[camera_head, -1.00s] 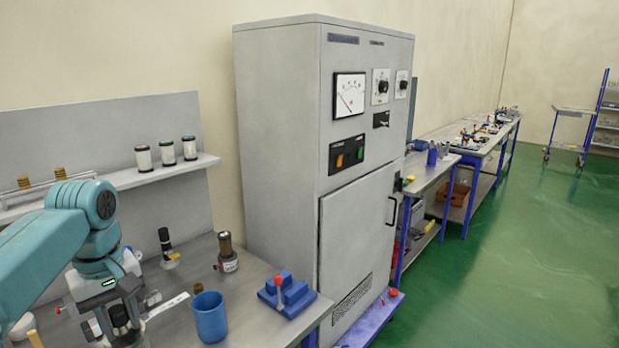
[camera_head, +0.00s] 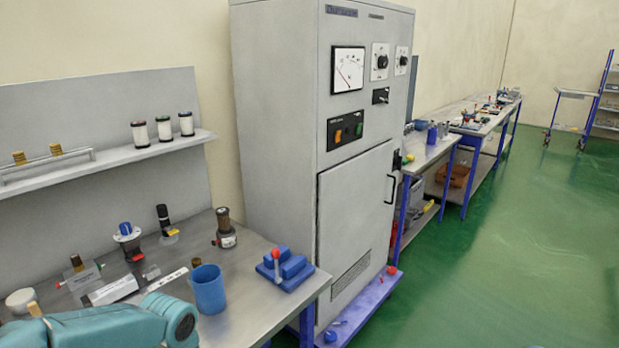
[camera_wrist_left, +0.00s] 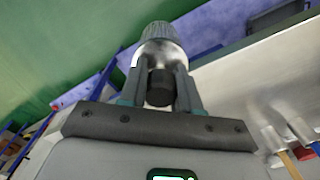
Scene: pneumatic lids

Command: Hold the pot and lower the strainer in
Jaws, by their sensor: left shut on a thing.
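My left gripper (camera_wrist_left: 160,92) shows in the wrist view only. It is shut on a silver, round-bodied part (camera_wrist_left: 163,50) with a dark ribbed end pointing away and a black stub between the fingers. I cannot tell if this part is the pot or the strainer. In the head view only my left arm shows, at the bottom left, with its gripper out of frame. A blue cup (camera_head: 208,290) stands upright on the bench. A dark-topped brass and metal fitting (camera_head: 225,228) stands behind it. My right gripper is in neither view.
The grey bench (camera_head: 255,318) also holds a blue stepped block (camera_head: 285,270), a black-topped fitting (camera_head: 164,222) and a blue-knobbed fitting (camera_head: 127,238). A shelf (camera_head: 100,163) with white canisters is above. A tall grey cabinet (camera_head: 275,110) stands right of the bench.

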